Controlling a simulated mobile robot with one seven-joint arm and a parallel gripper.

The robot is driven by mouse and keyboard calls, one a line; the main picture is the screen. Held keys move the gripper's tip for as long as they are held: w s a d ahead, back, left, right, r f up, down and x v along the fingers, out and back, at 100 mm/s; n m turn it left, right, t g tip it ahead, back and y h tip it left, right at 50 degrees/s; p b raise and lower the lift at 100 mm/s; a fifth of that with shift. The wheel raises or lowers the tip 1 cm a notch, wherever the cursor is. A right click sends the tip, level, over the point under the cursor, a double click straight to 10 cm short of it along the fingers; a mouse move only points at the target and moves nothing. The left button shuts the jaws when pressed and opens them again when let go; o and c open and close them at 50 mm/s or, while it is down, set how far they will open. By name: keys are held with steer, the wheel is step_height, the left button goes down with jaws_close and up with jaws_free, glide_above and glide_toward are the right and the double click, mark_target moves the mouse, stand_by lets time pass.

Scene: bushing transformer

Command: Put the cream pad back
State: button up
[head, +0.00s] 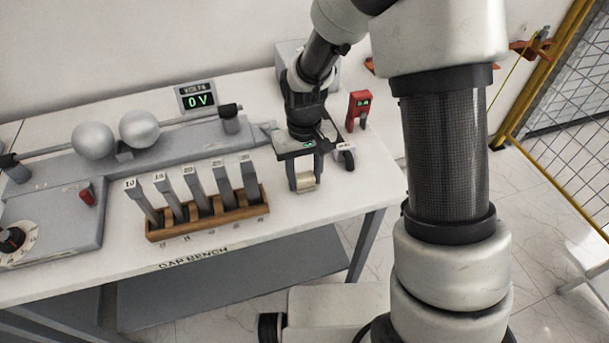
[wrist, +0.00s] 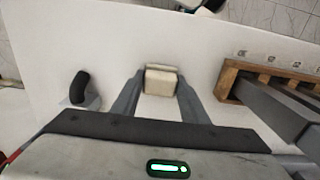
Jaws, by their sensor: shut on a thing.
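The cream pad (head: 307,182) is a small block held between the two fingers of my gripper (head: 306,181). It also shows in the wrist view (wrist: 160,81), where the fingers (wrist: 158,97) press on its left and right sides. My gripper points down over the right part of the white bench (head: 367,188). I cannot tell whether the pad touches the bench top or is just above it.
A wooden rack (head: 208,214) with several upright grey labelled bars stands left of my gripper. A small dark curved part (head: 348,159) on a base is close on the right. Behind are a red meter (head: 359,107) and a volt display (head: 198,98). Two spheres (head: 139,128) stand at left.

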mark_target(304, 175)
steer(key=shift+f, duration=0.1)
steer(key=o, duration=1)
steer(key=shift+c, duration=0.2)
step_height(304, 175, up, 12)
steer(key=s+d+r+m+t, duration=0.3)
steer(key=s+d+r+t, duration=0.2)
steer(key=s+d+r, duration=0.7)
steer(key=shift+s+d+r+t+p, duration=0.4)
steer(key=shift+s+r, duration=1.2)
steer(key=shift+s, duration=0.8)
